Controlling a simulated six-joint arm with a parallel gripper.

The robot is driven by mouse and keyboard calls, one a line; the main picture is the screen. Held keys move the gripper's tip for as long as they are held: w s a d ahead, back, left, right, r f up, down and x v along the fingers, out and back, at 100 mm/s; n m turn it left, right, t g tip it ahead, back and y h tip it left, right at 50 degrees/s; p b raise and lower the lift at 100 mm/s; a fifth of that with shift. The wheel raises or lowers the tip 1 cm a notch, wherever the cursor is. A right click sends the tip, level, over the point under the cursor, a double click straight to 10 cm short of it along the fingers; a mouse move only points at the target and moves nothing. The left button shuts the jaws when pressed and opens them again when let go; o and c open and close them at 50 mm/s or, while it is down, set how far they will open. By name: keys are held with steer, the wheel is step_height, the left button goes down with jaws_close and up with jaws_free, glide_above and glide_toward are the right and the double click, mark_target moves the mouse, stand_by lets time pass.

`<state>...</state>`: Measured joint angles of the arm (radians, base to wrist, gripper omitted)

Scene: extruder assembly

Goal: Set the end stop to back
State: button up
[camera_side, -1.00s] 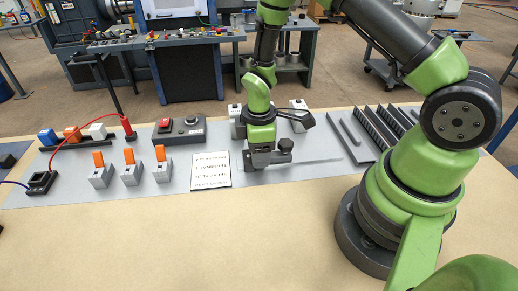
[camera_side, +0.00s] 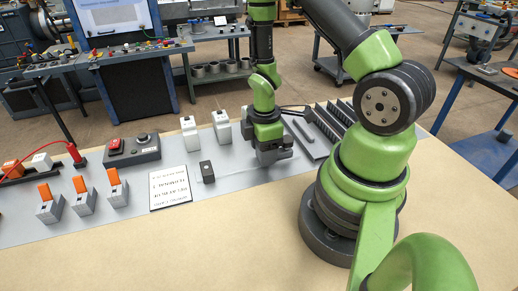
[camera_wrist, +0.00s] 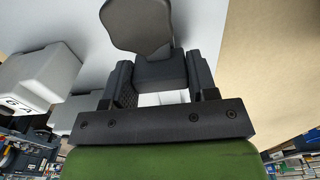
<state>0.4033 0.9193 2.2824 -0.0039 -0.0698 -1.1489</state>
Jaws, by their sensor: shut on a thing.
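My gripper (camera_side: 268,153) is low over the grey plate (camera_side: 228,184), to the right of the white switches. In the wrist view my gripper (camera_wrist: 160,82) has its two dark fingers on either side of a dark block with a rounded knob, the end stop (camera_wrist: 160,70). The fingers are closed on it. In the side view the end stop (camera_side: 279,153) shows partly, at the gripper tip. A small black block (camera_side: 207,172) stands on the plate to the left of the gripper, at the left of the thin track. The underside of the end stop is hidden.
Two white switches (camera_side: 190,134) stand behind and left. A printed card (camera_side: 171,188), orange-topped switches (camera_side: 117,188) and a red-button box (camera_side: 132,149) lie farther left. Dark ribbed parts (camera_side: 331,122) lie close on the right. The tan tabletop (camera_side: 150,250) in front is clear.

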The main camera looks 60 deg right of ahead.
steer(key=o, duration=1.3)
step_height(320, 180, up, 10)
steer(key=shift+r, duration=0.15)
steer(key=s+a+r+m+t+y, duration=0.1)
steer(key=s+a+r+m+t, duration=0.2)
steer(key=a+r+m, duration=0.3)
steer(key=s+a+r+m+t+y, duration=0.1)
steer(key=s+a+r+m+t, duration=0.3)
steer(key=r, duration=0.9)
steer(key=a+m, duration=0.2)
steer(key=m, duration=0.1)
